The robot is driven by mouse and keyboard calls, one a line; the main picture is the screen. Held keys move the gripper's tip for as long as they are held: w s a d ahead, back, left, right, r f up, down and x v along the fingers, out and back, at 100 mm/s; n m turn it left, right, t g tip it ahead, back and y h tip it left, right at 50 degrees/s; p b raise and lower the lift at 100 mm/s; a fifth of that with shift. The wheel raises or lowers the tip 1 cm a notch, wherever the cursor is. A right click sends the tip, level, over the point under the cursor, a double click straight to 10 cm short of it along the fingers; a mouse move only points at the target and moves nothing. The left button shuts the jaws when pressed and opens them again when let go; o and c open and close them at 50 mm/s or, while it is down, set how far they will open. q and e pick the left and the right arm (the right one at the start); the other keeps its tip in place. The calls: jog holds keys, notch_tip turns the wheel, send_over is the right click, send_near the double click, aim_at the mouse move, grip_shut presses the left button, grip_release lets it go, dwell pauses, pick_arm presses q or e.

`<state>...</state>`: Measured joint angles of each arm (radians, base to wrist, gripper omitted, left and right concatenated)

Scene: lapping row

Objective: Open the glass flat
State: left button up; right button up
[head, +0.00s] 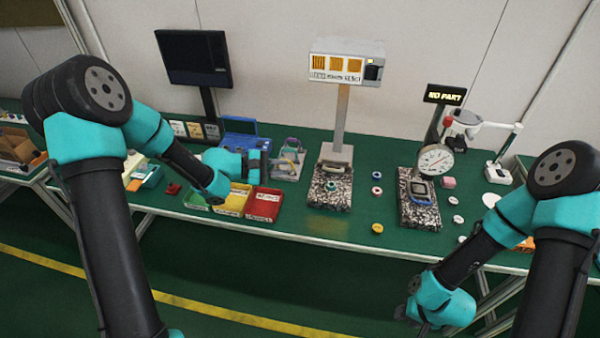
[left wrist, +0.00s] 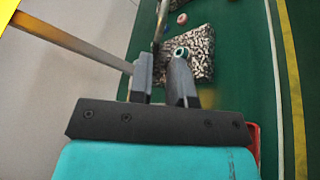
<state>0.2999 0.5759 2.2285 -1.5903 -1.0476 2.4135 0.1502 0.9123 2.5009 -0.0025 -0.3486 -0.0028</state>
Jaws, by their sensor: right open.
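I cannot tell for sure which thing is the glass flat. My right gripper (head: 416,319) is open and empty, off the table's front edge.
Yellow, green and red trays (head: 263,205) lie under my left gripper. A display post (head: 341,120) stands behind the left block. A dial gauge (head: 435,160) rises over the right speckled block (head: 419,214); its sign reads "NO PART". Several small discs lie around the blocks.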

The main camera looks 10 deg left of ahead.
pick_arm(q)
jog(key=d+n+t, duration=0.1)
jog(key=d+n, duration=0.1)
jog(key=d+n+t, duration=0.1)
jog(key=d+n, duration=0.1)
jog(key=w+d+n+t, duration=0.1)
jog(key=d+n, duration=0.1)
jog(key=shift+w+d+f+h, duration=0.1)
jog(key=shift+d+f+h, duration=0.05)
jog(key=shift+d+h, duration=0.2)
grip_shut()
jog(key=s+d+f+n+t+y, duration=0.2)
jog(key=s+f+n+t+y, duration=0.1)
jog(key=n+y, duration=0.4)
jog(key=s+d+f+n+t+y, duration=0.2)
jog(key=s+f+n+t+y, duration=0.1)
jog(key=s+n+y, duration=0.3)
jog(key=s+n+t, duration=0.1)
jog(key=s+n, duration=0.1)
jog(key=shift+s+f+n+t+y, duration=0.15)
jog(key=shift+f+n+t+y, duration=0.15)
jog(key=shift+n+t+y, duration=0.1)
jog(key=shift+d, duration=0.1)
